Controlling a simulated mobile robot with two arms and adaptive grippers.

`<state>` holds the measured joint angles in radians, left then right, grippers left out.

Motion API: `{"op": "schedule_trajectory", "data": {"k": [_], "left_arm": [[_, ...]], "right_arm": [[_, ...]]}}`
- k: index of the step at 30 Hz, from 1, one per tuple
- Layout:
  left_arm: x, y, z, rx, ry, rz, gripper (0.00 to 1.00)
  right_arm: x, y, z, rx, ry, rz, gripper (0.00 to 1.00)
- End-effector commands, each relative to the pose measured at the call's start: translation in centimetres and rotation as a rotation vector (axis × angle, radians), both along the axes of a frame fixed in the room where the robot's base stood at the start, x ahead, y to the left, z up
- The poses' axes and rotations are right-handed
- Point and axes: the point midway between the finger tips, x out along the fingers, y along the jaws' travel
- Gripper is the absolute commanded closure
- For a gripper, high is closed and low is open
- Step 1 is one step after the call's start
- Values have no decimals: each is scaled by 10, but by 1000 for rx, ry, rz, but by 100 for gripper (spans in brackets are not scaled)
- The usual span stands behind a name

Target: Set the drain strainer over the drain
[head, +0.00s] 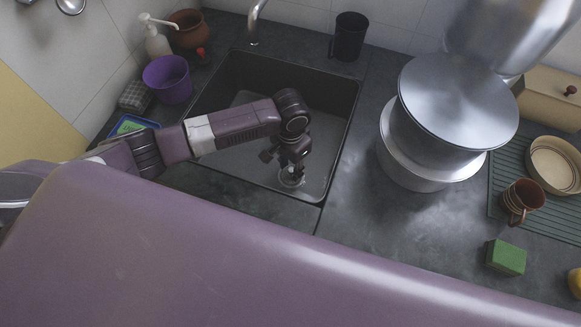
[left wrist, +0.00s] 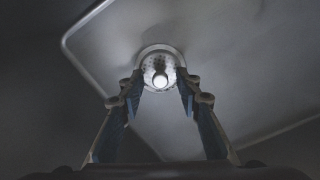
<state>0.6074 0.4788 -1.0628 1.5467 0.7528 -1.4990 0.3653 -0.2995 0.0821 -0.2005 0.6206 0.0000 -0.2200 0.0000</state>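The drain strainer (left wrist: 149,58), a round perforated metal disc with a bright central knob (left wrist: 160,80), lies low in the sink. In the head view the strainer (head: 291,181) shows partly below my left gripper (head: 294,170), near the sink's front right corner. In the left wrist view the fingertips (left wrist: 160,97) are apart, one on each side of the knob, with gaps between. The drain opening is not seen separately, and I cannot tell whether the strainer sits over it. My right gripper is out of view.
The dark sink (head: 342,150) has raised walls around my left gripper. Large steel canisters (head: 458,100) stand to its right. A purple pot (head: 168,80) and soap dispenser (head: 157,42) are left, a black cup (head: 348,37) behind, a green sponge (head: 506,257) at right.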

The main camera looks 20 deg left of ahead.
Motion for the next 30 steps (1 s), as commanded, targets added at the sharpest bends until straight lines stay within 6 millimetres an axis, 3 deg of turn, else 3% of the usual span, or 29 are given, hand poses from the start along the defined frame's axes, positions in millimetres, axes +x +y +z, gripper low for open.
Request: {"op": "schedule_trajectory", "data": {"k": [9, 15, 21, 30], "left_arm": [[1, 0, 68, -2, -3, -1, 68], [1, 0, 100, -1, 0, 0, 68], [0, 0, 112, 0, 0, 1, 68], [0, 0, 112, 0, 0, 1, 68]], "right_arm": [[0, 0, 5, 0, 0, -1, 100], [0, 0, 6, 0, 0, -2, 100], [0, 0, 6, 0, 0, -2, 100], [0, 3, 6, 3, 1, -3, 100]]}}
